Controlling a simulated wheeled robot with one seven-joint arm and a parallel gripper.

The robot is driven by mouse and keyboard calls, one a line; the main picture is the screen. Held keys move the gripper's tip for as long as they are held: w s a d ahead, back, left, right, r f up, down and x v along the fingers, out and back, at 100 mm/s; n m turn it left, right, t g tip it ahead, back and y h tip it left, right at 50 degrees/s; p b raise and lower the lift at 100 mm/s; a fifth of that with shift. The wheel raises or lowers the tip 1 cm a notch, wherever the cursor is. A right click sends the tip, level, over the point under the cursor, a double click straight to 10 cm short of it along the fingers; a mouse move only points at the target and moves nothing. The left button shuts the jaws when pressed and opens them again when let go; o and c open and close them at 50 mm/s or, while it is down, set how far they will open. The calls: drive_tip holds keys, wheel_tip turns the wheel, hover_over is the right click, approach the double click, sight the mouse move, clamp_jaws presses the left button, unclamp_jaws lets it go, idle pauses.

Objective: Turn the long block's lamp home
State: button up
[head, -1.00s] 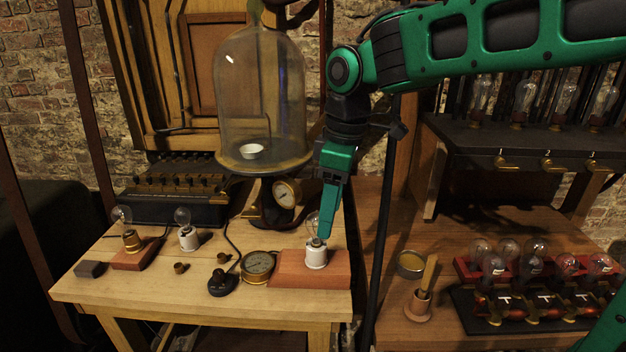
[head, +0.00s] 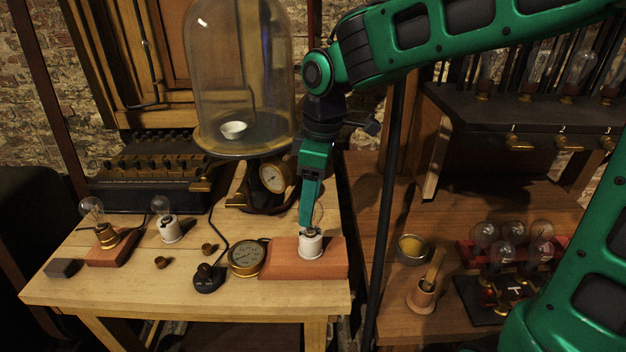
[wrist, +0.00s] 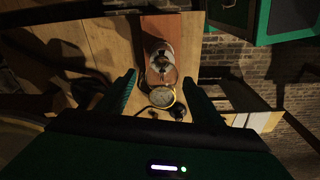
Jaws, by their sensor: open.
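The long block (head: 332,262) is a reddish wooden block at the right front of the pale table. A white socket (head: 311,246) stands on it with a clear glass lamp (head: 318,216) upright in it. My gripper (head: 307,222) points down over this lamp, and its finger hides part of the glass. In the wrist view the lamp (wrist: 162,72) shows beyond the open fingers of my gripper (wrist: 158,88), roughly in line with the gap between them. I cannot tell whether a finger touches the glass. The block also shows in the wrist view (wrist: 165,25).
A round gauge (head: 246,259) and a black key switch (head: 208,279) lie left of the block. A smaller block (head: 110,252) with a lamp and a white lamp socket (head: 170,230) stand further left. A glass bell jar (head: 240,70) rises behind. A dark pole (head: 382,220) stands at right.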

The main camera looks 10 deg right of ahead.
drive_tip(key=shift+a+f, duration=0.15)
drive_tip(key=shift+f, duration=0.9)
drive_tip(key=shift+a+f, duration=0.1)
drive_tip(key=shift+f, duration=0.95)
drive_tip(key=c, duration=1.2)
drive_tip(key=shift+o, duration=0.2)
drive_tip(key=m, duration=0.5)
drive_tip(key=shift+w+d+m+t, duration=0.1)
drive_tip(key=shift+m+t, duration=0.2)
drive_tip(key=shift+m, duration=0.4)
drive_tip(key=shift+h, duration=0.3)
drive_tip(key=m, duration=0.6)
drive_tip(key=shift+d+h, duration=0.1)
drive_tip(key=shift+h, duration=0.2)
drive_tip(key=shift+m, duration=0.4)
